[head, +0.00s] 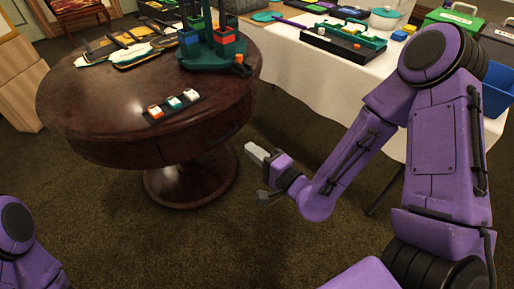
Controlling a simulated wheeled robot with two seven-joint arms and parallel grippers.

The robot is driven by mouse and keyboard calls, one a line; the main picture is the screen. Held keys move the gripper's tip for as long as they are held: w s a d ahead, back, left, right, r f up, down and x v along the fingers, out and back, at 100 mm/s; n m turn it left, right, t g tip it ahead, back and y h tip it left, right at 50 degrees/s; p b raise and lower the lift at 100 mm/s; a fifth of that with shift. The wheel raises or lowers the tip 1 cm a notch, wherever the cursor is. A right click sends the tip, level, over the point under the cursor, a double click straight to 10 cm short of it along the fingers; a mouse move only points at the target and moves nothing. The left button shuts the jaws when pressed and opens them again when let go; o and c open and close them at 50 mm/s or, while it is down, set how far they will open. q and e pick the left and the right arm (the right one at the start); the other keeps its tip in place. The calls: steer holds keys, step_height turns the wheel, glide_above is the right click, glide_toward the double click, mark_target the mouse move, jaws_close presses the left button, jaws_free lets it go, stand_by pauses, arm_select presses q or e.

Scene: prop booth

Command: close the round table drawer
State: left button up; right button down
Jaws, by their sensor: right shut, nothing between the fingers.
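The round table (85,115) is dark, polished wood on a thick pedestal and stands at the left. Its drawer (207,138) seems to lie in the apron on the side facing my right arm; how far it stands out is hard to tell. My right gripper (252,152) is low, just right of the table, below the top's edge and near the apron and pedestal. Its pale fingers are shut and empty, pointing toward the table. I cannot tell whether they touch it. My left gripper is out of view.
On the tabletop are a small strip with three coloured blocks (174,104), a green stand with coloured bins (213,45) and flat boards (145,50). A white-clothed table (300,65) with trays stands behind my right arm. Brown carpet is clear in front.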

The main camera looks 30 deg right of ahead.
glide_toward(218, 118)
steer(key=x, duration=0.6)
steer(key=shift+w+a+p, duration=0.25)
steer(key=shift+w+p, duration=0.05)
steer(key=shift+w, duration=0.05)
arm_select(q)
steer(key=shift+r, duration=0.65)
arm_select(e)
steer(key=shift+d+r, duration=0.1)
